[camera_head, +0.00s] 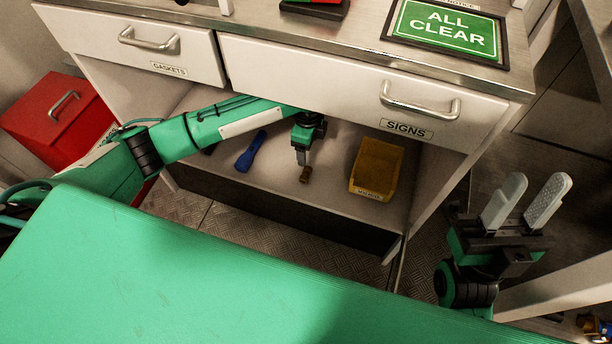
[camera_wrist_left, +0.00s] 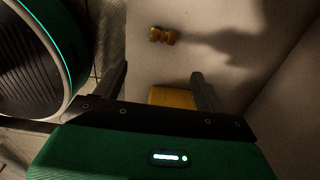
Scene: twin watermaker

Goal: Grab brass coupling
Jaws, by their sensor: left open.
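The brass coupling (camera_head: 305,174) is a small ridged piece lying on the open shelf under the drawers. In the left wrist view the coupling (camera_wrist_left: 162,35) lies on the pale shelf surface, beyond the fingertips and between their lines. My left gripper (camera_head: 301,158) reaches under the drawers and appears just above or behind the coupling. In the left wrist view my left gripper (camera_wrist_left: 159,70) has its fingers apart with nothing held between them. My right gripper (camera_head: 524,202) is open and empty at the right, outside the cabinet.
A yellow bin (camera_head: 378,166) stands on the shelf right of the coupling, and a blue tool (camera_head: 250,151) lies to its left. The drawers (camera_head: 350,90) overhang the shelf. A red box (camera_head: 55,115) is at the far left. An ALL CLEAR sign (camera_head: 447,30) lies on the countertop.

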